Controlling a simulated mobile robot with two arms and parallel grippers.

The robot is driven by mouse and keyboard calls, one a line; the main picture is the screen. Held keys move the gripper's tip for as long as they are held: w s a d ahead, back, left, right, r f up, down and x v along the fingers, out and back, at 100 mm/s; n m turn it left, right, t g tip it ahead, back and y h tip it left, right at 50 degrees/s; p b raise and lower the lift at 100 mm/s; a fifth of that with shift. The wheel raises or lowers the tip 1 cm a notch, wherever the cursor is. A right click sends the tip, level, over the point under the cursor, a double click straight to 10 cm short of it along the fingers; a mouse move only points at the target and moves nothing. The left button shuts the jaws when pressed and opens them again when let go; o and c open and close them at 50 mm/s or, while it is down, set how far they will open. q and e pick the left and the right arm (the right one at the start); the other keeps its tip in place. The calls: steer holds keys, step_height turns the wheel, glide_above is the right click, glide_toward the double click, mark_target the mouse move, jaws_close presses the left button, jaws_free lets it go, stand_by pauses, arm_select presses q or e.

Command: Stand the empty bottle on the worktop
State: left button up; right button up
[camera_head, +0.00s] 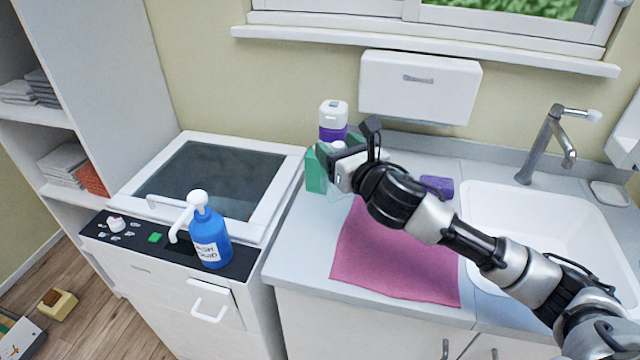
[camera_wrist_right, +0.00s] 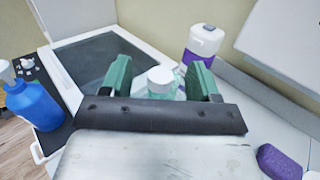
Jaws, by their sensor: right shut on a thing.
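My right gripper (camera_head: 337,162) is over the left part of the worktop (camera_head: 300,235), its green-padded fingers on either side of a clear, pale green-tinted bottle (camera_wrist_right: 161,81) with a white cap. It is shut on this bottle. In the head view the fingers hide most of the bottle, which looks about upright. I cannot tell whether its base touches the worktop. My left gripper is not in view.
A white-and-purple bottle (camera_head: 333,118) stands close behind the gripper. A pink cloth (camera_head: 395,262) covers the front worktop, with a purple sponge (camera_head: 437,186) behind it. The sink (camera_head: 500,205) is right. A blue pump bottle (camera_head: 209,240) stands on the unit at left.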

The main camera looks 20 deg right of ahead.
steer(key=w+a+f, duration=0.1)
steer(key=a+f, duration=0.4)
steer(key=f, duration=0.2)
steer(key=shift+w+a+f+b, duration=0.3)
steer(key=shift+a+f, duration=0.05)
steer(key=o, duration=1.2)
steer(key=shift+c, duration=0.2)
steer(key=s+d+b, duration=0.1)
steer(key=s+d, duration=0.1)
steer(key=s, duration=0.9)
steer(key=shift+s+d, duration=0.15)
steer(key=shift+s, duration=0.25)
